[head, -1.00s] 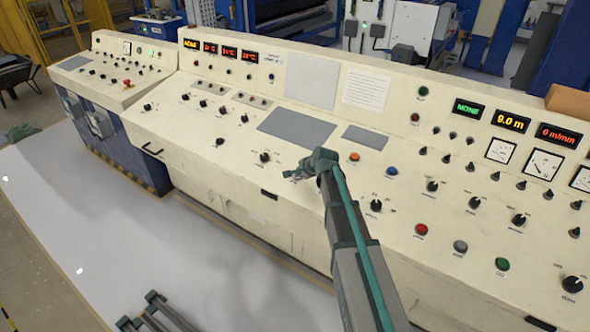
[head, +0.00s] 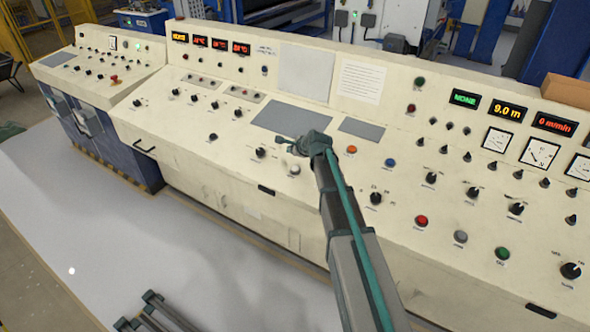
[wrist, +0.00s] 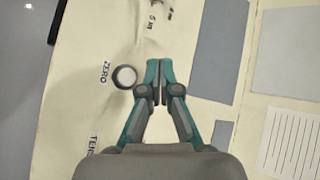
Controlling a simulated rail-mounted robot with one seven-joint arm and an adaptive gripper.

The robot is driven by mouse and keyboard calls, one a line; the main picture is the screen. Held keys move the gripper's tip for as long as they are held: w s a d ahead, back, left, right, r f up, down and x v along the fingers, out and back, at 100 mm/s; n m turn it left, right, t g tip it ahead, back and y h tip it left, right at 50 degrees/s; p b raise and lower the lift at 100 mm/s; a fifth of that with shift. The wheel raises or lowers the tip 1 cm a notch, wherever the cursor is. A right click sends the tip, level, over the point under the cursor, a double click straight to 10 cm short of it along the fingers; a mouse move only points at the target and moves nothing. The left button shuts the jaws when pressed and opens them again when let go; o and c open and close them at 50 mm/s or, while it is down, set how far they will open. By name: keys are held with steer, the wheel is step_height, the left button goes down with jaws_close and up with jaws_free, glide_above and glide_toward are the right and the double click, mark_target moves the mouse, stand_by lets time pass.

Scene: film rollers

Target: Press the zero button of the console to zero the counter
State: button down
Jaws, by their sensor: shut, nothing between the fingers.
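The console (head: 215,165) is a long cream panel. The zero button (wrist: 124,76) is pale and round with a dark rim, beside the printed word ZERO in the wrist view. A small pale button (head: 295,170) in the head view, below my gripper, appears to be the same one. My gripper (wrist: 159,68) is shut and empty, its tips just right of the button in the wrist view. It also shows in the head view (head: 284,140), over the panel near a grey plate. Contact with the panel cannot be told. The counter display (head: 508,111) reads 9.0 m.
An orange button (head: 351,149) and a blue button (head: 390,162) lie right of my arm. A black knob (head: 261,152) is left of the pale button. Red, grey and green buttons sit lower right. The grey plate (head: 290,116) is flat and bare.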

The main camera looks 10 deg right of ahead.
mark_target(295, 170)
steer(key=shift+w+d+f+b, duration=0.25)
steer(key=shift+f+b, duration=0.6)
steer(key=shift+f, duration=0.55)
steer(key=shift+w+d+f+b, duration=0.25)
steer(key=shift+f+b, duration=0.55)
steer(key=shift+f, duration=0.65)
steer(key=shift+w+d+f+b, duration=0.15)
steer(key=shift+w+f+b, duration=0.1)
steer(key=shift+f+b, duration=0.9)
steer(key=shift+f, duration=0.35)
steer(key=shift+w+f, duration=0.1)
steer(key=shift+f, duration=0.2)
steer(key=shift+d+f, duration=0.15)
steer(key=shift+f, duration=0.3)
steer(key=shift+r, duration=0.1)
steer(key=shift+r+p, duration=0.4)
steer(key=shift+r, duration=0.35)
steer(key=shift+s+a+r+p, duration=0.2)
steer(key=shift+r+p, duration=0.3)
steer(key=shift+r, duration=0.3)
steer(key=shift+s+a+r+p, duration=0.15)
steer(key=shift+r+p, duration=0.35)
steer(key=shift+r, duration=0.35)
steer(key=shift+s+a+r+p, duration=0.2)
steer(key=shift+r+p, duration=0.3)
steer(key=shift+r, duration=0.3)
